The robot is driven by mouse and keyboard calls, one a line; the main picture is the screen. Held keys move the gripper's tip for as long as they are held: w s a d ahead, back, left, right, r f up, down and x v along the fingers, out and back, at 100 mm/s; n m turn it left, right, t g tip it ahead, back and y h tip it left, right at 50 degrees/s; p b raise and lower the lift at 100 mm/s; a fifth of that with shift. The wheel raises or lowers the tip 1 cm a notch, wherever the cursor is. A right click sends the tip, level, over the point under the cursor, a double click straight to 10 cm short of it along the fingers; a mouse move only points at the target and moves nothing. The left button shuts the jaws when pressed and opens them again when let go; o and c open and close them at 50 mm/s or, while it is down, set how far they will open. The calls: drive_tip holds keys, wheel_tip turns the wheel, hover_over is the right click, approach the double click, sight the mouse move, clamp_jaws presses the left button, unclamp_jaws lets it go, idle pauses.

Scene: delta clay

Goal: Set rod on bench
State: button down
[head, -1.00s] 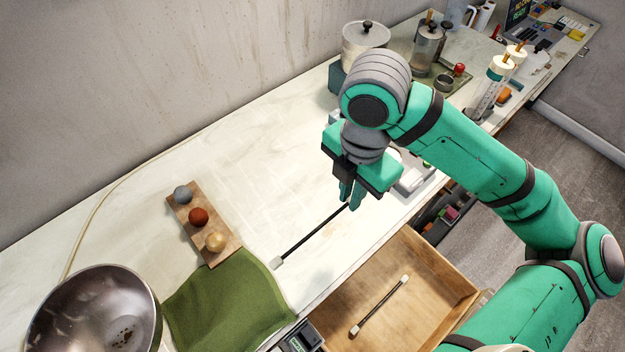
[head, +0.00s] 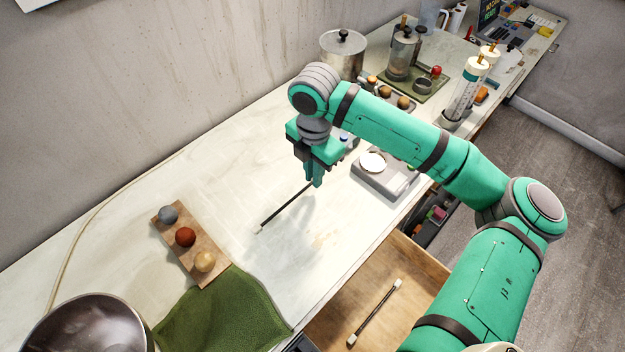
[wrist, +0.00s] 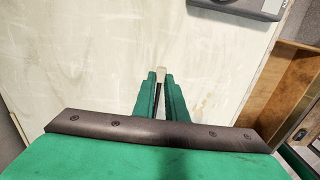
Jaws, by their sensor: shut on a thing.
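A thin black rod (head: 285,208) with a pale end is held in my gripper (head: 315,184). A second black rod (head: 372,314) with white ends lies in the open wooden drawer (head: 425,262).
A grey scale (head: 378,184) is right of the gripper, with a pot (head: 343,55) behind. The bench middle is clear.

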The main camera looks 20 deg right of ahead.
drive_tip(key=shift+w+f, duration=0.2)
drive_tip(key=shift+f, duration=0.05)
drive_tip(key=shift+w+f, duration=0.15)
drive_tip(key=shift+f, duration=1.6)
drive_tip(key=shift+f, duration=0.15)
drive_tip(key=c, duration=1.8)
unclamp_jaws()
wheel_tip(320, 180, up, 12)
drive_tip(key=shift+r, duration=0.2)
